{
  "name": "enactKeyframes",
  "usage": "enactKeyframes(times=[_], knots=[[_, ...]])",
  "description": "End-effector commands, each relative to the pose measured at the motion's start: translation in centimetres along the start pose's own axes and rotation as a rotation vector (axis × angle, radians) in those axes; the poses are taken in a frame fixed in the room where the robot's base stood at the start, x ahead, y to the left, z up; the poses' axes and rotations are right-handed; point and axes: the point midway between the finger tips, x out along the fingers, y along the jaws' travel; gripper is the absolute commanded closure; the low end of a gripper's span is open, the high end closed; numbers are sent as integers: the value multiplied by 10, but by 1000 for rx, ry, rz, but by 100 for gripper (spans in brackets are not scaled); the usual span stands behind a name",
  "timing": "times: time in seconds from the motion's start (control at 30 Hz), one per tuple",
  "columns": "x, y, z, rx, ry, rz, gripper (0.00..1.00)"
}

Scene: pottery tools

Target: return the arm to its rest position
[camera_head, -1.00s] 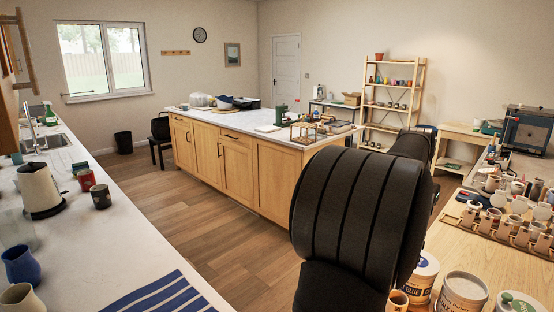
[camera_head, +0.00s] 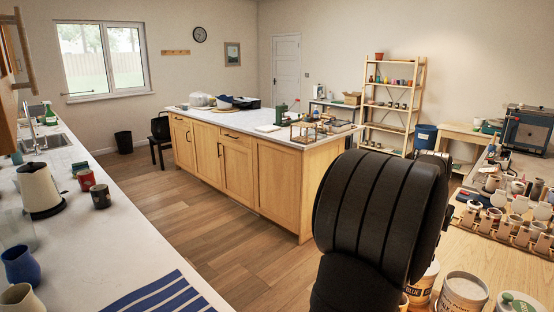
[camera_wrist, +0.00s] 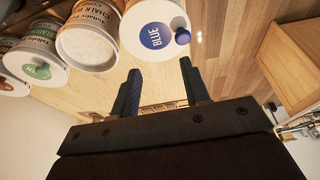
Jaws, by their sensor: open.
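My gripper (camera_wrist: 162,92) shows in the wrist view with its two dark fingers apart and nothing between them. Beyond the fingers lies a pale wooden surface. In the head view the black links of my arm stand at the lower right, over the near end of the wooden worktop, and my gripper's fingers cannot be made out there.
Glaze tubs, one labelled BLUE (camera_wrist: 155,35), another marked CHALK (camera_wrist: 87,38), stand near my fingers. A wooden rack of cups (camera_head: 505,228) is on the right worktop. The island (camera_head: 240,170) stands ahead, with open floor (camera_head: 180,215) to its left.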

Motion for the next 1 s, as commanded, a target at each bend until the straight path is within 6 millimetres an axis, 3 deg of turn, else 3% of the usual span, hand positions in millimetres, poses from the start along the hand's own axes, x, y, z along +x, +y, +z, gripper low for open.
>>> enactKeyframes(times=[0.43, 1.0], knots=[[-53, 75, 12, 4, 2, 2, 58], [-41, 175, 64, 301, -10, 94, 58]])
